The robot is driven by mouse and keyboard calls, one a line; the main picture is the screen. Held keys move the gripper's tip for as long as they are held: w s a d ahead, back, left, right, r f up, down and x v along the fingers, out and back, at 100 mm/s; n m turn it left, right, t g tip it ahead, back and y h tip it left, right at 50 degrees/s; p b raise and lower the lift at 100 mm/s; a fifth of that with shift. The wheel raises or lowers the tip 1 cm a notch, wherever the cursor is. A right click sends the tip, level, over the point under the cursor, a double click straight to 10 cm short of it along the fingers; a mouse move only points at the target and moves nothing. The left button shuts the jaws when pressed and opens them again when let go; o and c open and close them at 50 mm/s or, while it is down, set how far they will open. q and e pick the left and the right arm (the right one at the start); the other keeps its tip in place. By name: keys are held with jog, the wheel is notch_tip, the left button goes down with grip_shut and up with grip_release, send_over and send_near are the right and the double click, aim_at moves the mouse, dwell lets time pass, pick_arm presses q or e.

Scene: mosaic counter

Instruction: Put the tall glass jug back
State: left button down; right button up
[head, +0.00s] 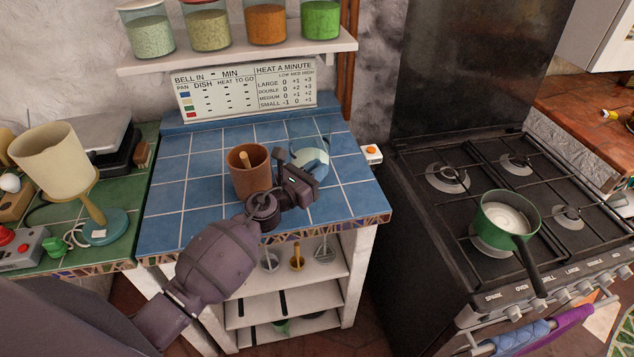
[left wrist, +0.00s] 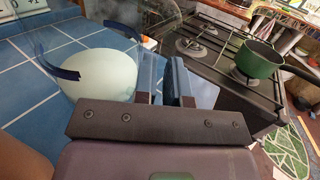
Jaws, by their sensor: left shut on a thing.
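The tall glass jug (head: 313,157) stands on or just above the blue tiled counter, at its right part in the head view. It is clear glass with blue trim and something pale inside. In the left wrist view the jug (left wrist: 100,76) shows from above, left of the fingers, with its pale contents and curved blue parts. My left gripper (head: 303,181) is at its near side, shut on the jug; the wrist view shows the two fingers (left wrist: 166,82) close together, and the exact grip is partly hidden. I cannot tell whether the base touches the tiles. My right gripper is out of view.
A brown pot (head: 249,177) with a wooden utensil stands close left of the jug. A shelf (head: 240,57) with several jars hangs above a sign (head: 245,92). The stove (head: 480,190) with a green saucepan (head: 507,213) is to the right. The counter's left tiles are clear.

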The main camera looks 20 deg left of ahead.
pick_arm(q)
notch_tip(320, 180, down, 2)
jog(key=shift+f+b, duration=0.25)
jog(key=shift+b, duration=0.25)
jog(key=shift+f, duration=0.3)
jog(key=shift+f+b, duration=0.1)
jog(key=shift+b, duration=0.2)
jog(key=c, duration=1.3)
grip_release()
jog(key=shift+o, duration=0.6)
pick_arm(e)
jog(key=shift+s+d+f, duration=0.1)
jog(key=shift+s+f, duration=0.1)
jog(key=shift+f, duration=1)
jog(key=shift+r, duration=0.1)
